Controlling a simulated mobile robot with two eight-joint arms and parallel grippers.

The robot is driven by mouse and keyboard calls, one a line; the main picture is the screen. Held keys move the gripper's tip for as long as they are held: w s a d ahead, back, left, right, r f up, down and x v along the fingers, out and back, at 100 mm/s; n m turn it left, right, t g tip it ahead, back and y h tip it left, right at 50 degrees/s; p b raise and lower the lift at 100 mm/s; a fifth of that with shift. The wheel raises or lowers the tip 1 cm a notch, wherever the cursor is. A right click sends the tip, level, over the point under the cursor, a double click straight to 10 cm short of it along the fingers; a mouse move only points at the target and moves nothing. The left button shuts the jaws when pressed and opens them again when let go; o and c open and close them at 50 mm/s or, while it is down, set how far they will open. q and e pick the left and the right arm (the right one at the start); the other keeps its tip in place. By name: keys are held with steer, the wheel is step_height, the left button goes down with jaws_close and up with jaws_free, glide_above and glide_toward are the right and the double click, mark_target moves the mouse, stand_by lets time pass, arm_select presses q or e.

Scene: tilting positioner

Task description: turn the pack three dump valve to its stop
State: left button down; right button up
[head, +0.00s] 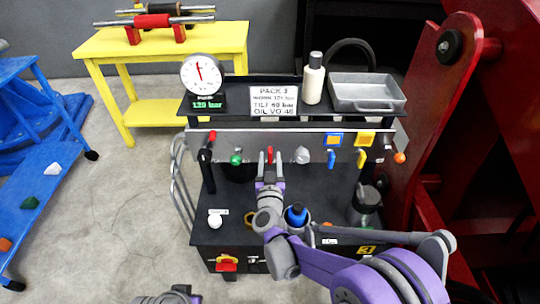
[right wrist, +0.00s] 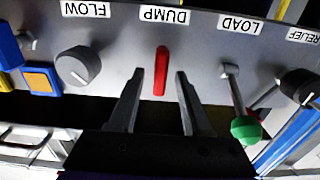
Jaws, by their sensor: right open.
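The dump valve is a red lever (right wrist: 161,72) under the DUMP label (right wrist: 164,15) on the grey panel. It also shows as a small red handle (head: 269,154) in the head view. In the right wrist view the lever lies in line with the space between my right gripper's fingers (right wrist: 158,85), which are open and empty. In the head view my right gripper (head: 269,176) is just in front of the panel below the lever. Whether the fingers touch the lever cannot be told. At the bottom edge, part of my left arm (head: 168,298) shows; its fingers are not clearly seen.
Beside the lever are the green-knobbed LOAD lever (right wrist: 245,130) and the grey FLOW knob (right wrist: 78,66). A gauge (head: 202,73) reading 120 bar, a PACK 3 sign (head: 274,100), a bottle (head: 313,78) and a tray (head: 366,94) stand on top. A red frame (head: 450,90) rises at right.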

steer(key=shift+w, duration=1.05)
jaws_close()
